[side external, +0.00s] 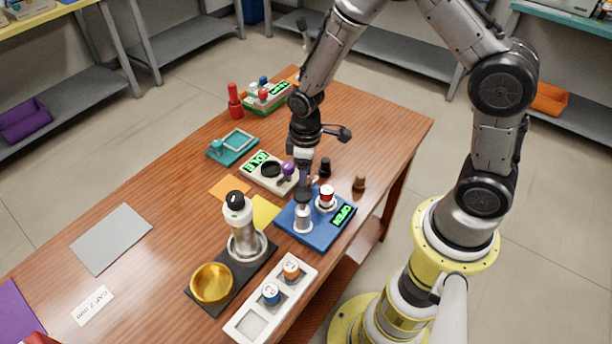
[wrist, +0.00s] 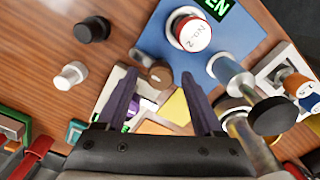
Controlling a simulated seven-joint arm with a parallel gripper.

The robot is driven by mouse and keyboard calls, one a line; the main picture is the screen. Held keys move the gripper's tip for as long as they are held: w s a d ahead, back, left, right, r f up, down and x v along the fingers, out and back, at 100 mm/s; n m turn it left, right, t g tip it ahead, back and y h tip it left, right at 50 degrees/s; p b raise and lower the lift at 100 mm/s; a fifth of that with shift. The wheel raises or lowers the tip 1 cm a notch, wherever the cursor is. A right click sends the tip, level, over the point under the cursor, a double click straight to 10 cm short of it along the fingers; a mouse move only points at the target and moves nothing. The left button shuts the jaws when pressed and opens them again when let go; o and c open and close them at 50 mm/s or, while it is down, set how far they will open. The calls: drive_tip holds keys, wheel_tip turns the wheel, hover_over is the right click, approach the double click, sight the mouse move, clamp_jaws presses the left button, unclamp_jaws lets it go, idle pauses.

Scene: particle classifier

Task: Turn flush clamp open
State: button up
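A blue base (side external: 318,232) carries a green display (side external: 342,215) reading OPEN, a red-and-white jar (side external: 326,198) and a silver cylinder (side external: 303,217) with a dark top. In the wrist view the blue base (wrist: 222,48) fills the upper right, and the jar (wrist: 188,32) reads No. 2. A brown round knob (wrist: 158,74) on a grey metal lever (wrist: 142,60), seemingly the flush clamp, shows at its left edge. My gripper (wrist: 160,77) is open, its two dark fingers either side of the knob in the picture. Contact cannot be told. In the side view my gripper (side external: 303,184) points down beside the blue base.
Loose black (wrist: 92,29) and white (wrist: 70,75) pegs stand left of the fingers. A brown peg (side external: 359,184) stands near the table edge. A beige device (side external: 262,183) with a display lies behind. A bottle (side external: 240,217) and white tray (side external: 248,326) stand in front.

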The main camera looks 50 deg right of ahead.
wheel_tip(320, 180, up, 14)
idle(0.7)
drive_tip(key=s+d+r+m+t, duration=0.15)
drive_tip(key=s+r+t, duration=0.35)
drive_tip(key=r, duration=0.7)
drive_tip(key=s+m, duration=0.4)
drive_tip(key=s, duration=0.9)
drive_tip(key=shift+d+t, duration=0.3)
drive_tip(key=shift+d, duration=0.15)
